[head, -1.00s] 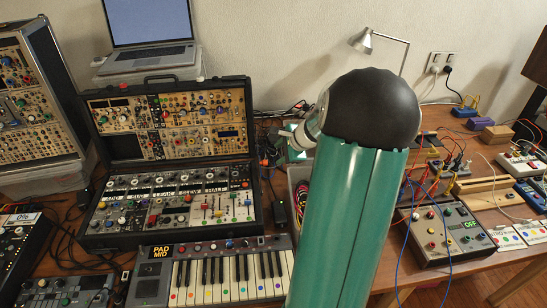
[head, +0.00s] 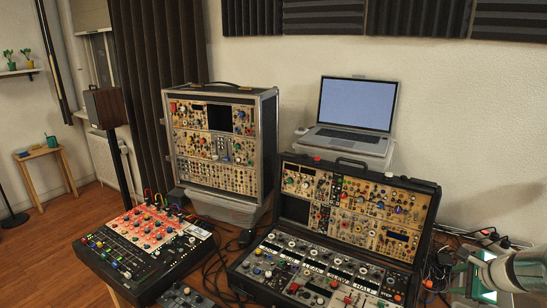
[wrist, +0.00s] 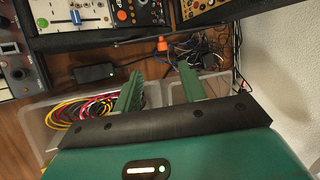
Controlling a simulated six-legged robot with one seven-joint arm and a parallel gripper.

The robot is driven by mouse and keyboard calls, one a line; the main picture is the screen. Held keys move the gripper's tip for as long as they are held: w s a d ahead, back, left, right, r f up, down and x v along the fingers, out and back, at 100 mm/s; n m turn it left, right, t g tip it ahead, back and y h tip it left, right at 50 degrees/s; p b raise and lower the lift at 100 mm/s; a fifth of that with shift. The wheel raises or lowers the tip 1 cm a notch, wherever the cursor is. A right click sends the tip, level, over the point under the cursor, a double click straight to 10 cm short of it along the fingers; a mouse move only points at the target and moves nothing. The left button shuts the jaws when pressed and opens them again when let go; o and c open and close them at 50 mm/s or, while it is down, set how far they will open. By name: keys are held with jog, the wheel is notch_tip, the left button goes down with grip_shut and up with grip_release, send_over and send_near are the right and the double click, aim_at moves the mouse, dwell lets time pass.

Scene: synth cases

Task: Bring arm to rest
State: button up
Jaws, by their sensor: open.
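My gripper (wrist: 158,82) shows in the wrist view with its two green ribbed fingers apart and nothing between them. It is above a clear plastic bin (wrist: 40,138) that holds coiled red and yellow cables (wrist: 85,112). Whether the fingertips reach below the bin's rim I cannot tell. In the head view, a pale grey and green part of my arm (head: 515,270) shows at the lower right edge, to the right of the open black synth case (head: 425,215). The fingers cannot be made out there.
A laptop (head: 355,105) stands on a clear box behind the case. A tall modular rack (head: 268,150) and a red-topped mixer (head: 150,240) stand to the left. In the wrist view, a black power brick (wrist: 93,73) and loose black cables (wrist: 205,55) lie beyond the bin.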

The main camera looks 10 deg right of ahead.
jog(key=a+r+n+g, duration=0.1)
jog(key=a+r+n, duration=0.25)
jog(key=a, duration=0.45)
jog(key=a+r+n+y, duration=0.1)
jog(key=a+r+n, duration=0.1)
jog(key=a+n, duration=0.5)
jog(key=a+r+n+g, duration=0.1)
jog(key=a+r+n, duration=0.15)
jog(key=a, duration=0.75)
jog(key=s+a+r+n, duration=0.3)
jog(key=s+a+n, duration=0.8)
jog(key=a, duration=0.4)
jog(key=shift+s+a+h, duration=0.2)
jog(key=shift+s+h, duration=0.1)
jog(key=shift+s, duration=0.3)
